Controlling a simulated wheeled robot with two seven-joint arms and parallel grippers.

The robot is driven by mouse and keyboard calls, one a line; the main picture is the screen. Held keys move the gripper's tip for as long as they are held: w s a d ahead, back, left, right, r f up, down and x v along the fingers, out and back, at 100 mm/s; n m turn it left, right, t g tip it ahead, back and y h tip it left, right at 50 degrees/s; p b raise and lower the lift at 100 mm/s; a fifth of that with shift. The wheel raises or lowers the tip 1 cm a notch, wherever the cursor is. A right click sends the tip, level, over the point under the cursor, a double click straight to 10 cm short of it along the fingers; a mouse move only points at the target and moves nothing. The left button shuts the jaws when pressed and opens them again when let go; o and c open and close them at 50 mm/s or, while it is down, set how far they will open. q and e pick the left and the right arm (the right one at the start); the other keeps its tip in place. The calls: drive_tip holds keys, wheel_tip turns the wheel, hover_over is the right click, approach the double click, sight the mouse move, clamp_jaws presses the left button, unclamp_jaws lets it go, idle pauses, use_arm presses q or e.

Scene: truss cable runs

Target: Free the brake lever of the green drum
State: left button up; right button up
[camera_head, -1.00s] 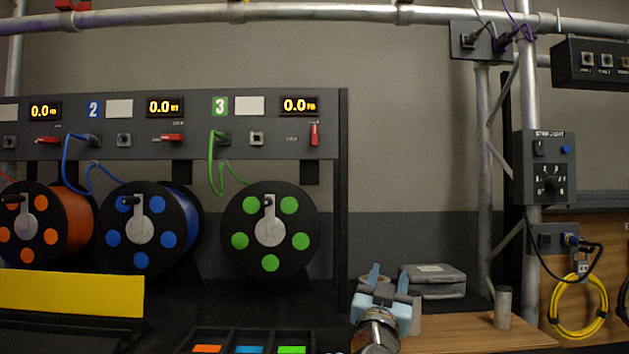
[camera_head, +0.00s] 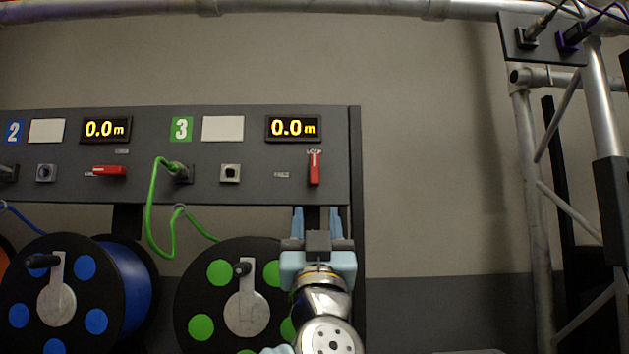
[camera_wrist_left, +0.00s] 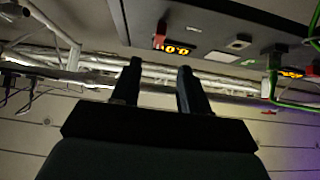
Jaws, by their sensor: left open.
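The green drum (camera_head: 205,328), black with green discs and a crank, hangs under the panel section marked 3. Its red brake lever (camera_head: 314,168) stands upright on the panel below the 0.0 m display, at the LOCK label, with a FREE label to its left. My left gripper (camera_head: 317,213) is open and empty, pointing up, below the lever and apart from it; it covers the drum's right side. In the left wrist view the two fingers (camera_wrist_left: 160,68) are apart, and the red lever (camera_wrist_left: 160,30) shows small beyond them. My right gripper is out of view.
A green cable (camera_head: 152,205) loops from its plug down to the drum. The blue drum (camera_head: 125,285) is at the left, with its red lever (camera_head: 109,171) lying sideways. A truss (camera_head: 535,190) stands at the right. The wall between panel and truss is clear.

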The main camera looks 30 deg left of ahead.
sight(315, 175)
use_arm(q)
drive_tip(key=p+x, duration=0.5)
drive_tip(key=x, duration=0.8)
drive_tip(key=shift+d, duration=0.1)
clamp_jaws()
